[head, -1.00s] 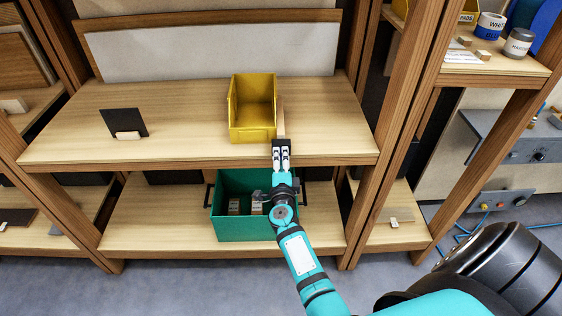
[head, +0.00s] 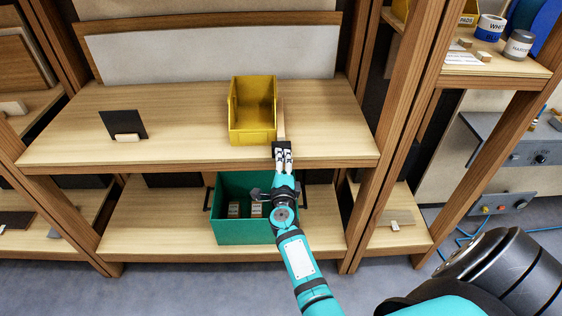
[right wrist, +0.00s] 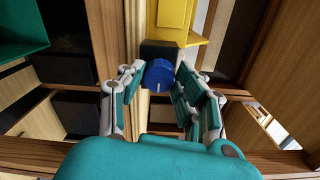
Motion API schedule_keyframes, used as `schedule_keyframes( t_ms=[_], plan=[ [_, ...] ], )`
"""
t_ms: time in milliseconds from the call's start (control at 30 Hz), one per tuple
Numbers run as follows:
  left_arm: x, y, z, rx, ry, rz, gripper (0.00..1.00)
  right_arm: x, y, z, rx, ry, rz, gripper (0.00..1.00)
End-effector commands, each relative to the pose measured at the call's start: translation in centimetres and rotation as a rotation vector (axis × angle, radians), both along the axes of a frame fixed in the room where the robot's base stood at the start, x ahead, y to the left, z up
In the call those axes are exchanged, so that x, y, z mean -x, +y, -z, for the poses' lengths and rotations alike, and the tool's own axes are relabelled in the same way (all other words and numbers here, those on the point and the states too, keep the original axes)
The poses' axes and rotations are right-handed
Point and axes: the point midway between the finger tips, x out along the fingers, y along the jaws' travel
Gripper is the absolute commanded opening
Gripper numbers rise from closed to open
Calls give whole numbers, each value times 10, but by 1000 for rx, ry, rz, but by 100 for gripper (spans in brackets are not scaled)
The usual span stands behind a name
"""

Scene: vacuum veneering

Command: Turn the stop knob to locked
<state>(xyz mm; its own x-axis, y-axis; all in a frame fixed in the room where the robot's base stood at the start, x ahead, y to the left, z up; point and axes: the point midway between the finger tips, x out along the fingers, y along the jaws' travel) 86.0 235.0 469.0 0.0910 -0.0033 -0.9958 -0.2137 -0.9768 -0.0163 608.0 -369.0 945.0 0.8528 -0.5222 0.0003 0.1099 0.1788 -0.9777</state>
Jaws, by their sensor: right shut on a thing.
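The stop knob (right wrist: 159,74) is a blue round knob with a small white mark at its lower edge in the right wrist view. It sits before a dark block (right wrist: 162,49) below the yellow bin. My right gripper (right wrist: 160,80) is shut on the knob, one finger at each side. In the head view my right gripper (head: 282,152) is at the front edge of the upper shelf, just right of the yellow bin (head: 251,132), and hides the knob. No lock marking can be made out. My left gripper is not in view.
The upper shelf (head: 190,150) carries a dark panel on a small block (head: 124,125) at left. A green bin (head: 245,230) with small blocks stands on the lower shelf under my right arm. A wooden post (head: 385,130) rises to the right. A light strip (head: 281,115) lies beside the yellow bin.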

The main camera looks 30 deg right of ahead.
Motion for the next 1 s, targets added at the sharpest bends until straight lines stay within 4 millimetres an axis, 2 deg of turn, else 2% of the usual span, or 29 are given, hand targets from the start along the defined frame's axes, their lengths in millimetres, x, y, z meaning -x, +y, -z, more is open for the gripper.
schedule_keyframes(
  t_ms=[33,200,567,667,1000],
  plan=[
    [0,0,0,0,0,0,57,1,1,3,-5,4,0,37],
    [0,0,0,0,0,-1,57,1,0,2,-3,3,0,57],
    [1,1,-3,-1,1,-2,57,0,0,0,39,25,0,57],
    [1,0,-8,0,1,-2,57,0,0,-1,127,79,0,57],
    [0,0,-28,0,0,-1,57,0,0,0,617,379,-1,57]
  ],
)
